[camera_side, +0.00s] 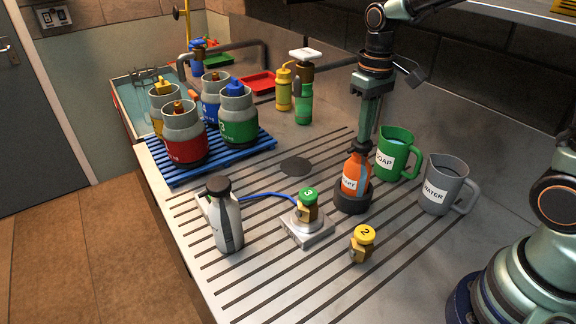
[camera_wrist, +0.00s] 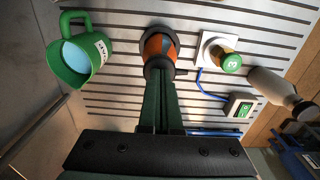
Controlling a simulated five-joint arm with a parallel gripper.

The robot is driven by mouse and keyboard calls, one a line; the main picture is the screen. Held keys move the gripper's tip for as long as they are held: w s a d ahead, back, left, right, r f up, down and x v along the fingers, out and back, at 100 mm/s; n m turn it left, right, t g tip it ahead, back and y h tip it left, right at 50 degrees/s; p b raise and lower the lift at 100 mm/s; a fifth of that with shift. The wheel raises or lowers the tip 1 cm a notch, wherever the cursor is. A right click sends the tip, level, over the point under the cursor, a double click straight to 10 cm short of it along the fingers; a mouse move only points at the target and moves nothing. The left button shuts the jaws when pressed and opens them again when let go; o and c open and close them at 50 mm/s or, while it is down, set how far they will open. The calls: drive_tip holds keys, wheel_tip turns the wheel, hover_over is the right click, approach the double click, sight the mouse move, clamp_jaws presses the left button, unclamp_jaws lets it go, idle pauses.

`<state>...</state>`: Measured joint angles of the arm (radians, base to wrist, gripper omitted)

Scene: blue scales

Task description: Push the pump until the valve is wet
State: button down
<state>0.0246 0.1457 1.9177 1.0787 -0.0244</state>
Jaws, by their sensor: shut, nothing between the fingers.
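An orange spray bottle (camera_side: 354,178) with a black pump head (camera_side: 360,148) stands upright in a black round holder (camera_side: 352,203); the bottle also shows in the wrist view (camera_wrist: 156,45). My gripper (camera_side: 366,138) is shut and empty, pointing down, with its fingertips at the pump head. Whether they touch or press it I cannot tell. It also shows in the wrist view (camera_wrist: 158,80). A brass valve with a green cap marked 3 (camera_side: 307,204) sits on a pale square plate (camera_side: 306,234) left of the bottle. A valve with a yellow cap marked 2 (camera_side: 362,244) stands in front. Wetness is not discernible.
A green soap mug (camera_side: 397,154) and a grey water mug (camera_side: 445,184) stand close right of the bottle. A grey-white bottle (camera_side: 226,220) stands at left. A blue rack (camera_side: 160,172) holds several gas cylinders. A blue cable (camera_side: 266,195) runs to the plate. The slatted worktop front is clear.

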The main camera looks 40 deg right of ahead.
drive_tip(key=shift+f, duration=0.1)
drive_tip(key=shift+s+f, duration=0.1)
drive_tip(key=shift+f, duration=1.2)
wheel_tip(320, 180, up, 16)
drive_tip(key=shift+w+f, duration=0.25)
drive_tip(key=shift+w, duration=0.15)
drive_tip(key=s+f+t, duration=0.5)
drive_tip(key=s, duration=0.5)
drive_tip(key=shift+a+f+t, duration=0.3)
drive_tip(key=shift+a, duration=0.15)
